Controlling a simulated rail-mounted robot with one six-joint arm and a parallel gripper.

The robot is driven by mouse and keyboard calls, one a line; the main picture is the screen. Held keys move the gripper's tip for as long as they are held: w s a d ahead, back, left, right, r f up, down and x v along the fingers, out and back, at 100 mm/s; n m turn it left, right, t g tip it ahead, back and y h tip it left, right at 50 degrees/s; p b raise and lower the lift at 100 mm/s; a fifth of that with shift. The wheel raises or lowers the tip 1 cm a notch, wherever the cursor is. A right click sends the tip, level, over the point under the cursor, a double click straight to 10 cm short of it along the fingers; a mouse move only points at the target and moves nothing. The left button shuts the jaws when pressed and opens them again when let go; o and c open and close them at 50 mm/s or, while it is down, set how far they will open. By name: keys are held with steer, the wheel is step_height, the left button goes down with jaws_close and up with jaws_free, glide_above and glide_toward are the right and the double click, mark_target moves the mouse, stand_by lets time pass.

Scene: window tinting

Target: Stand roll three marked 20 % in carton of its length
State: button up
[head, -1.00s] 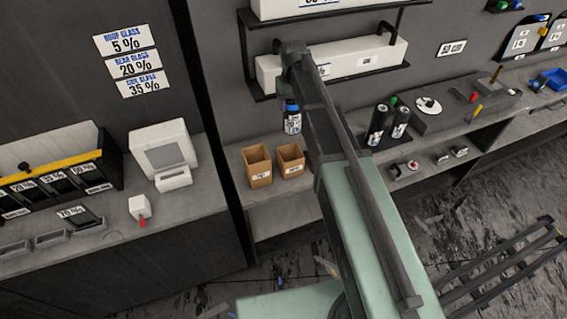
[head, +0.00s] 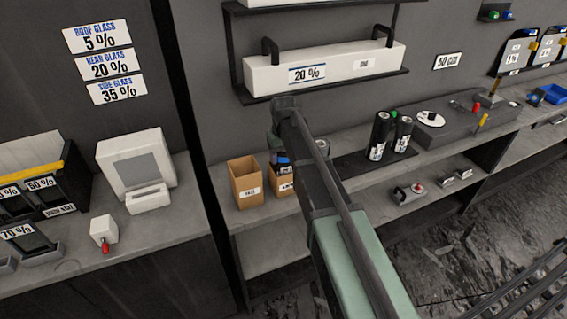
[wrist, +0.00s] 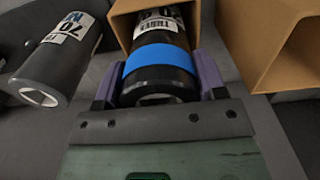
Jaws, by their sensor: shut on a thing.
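My gripper (wrist: 160,85) is shut on a dark roll (wrist: 160,60) with a bright blue band and a white label, only partly readable. In the wrist view the roll's far end is inside the mouth of a brown carton (wrist: 122,22). In the head view this is the right carton (head: 284,186), and the held roll (head: 282,161) shows at its top, partly hidden by my arm. The roll's lower end is hidden. A second brown carton (head: 246,186) stands beside it, its label too small to read; it also shows in the wrist view (wrist: 270,40).
Another dark roll (wrist: 50,65) with a white label is close beside the held one. Two black rolls (head: 379,138) (head: 403,135) stand on a dark mat farther right. A shelf with a long white box (head: 330,66) is above. A white machine (head: 136,170) stands left.

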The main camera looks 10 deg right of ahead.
steer(key=shift+r, duration=0.2)
steer(key=shift+f+b, duration=0.55)
steer(key=shift+f, duration=0.1)
steer(key=o, duration=1.1)
steer(key=shift+r, duration=0.1)
step_height(320, 180, up, 13)
steer(key=p, duration=1.4)
steer(key=s+m, duration=0.2)
steer(key=s, duration=2.4)
step_height(320, 180, down, 8)
steer(key=b, duration=0.8)
steer(key=shift+w+b, duration=0.25)
steer(key=shift+b, duration=0.15)
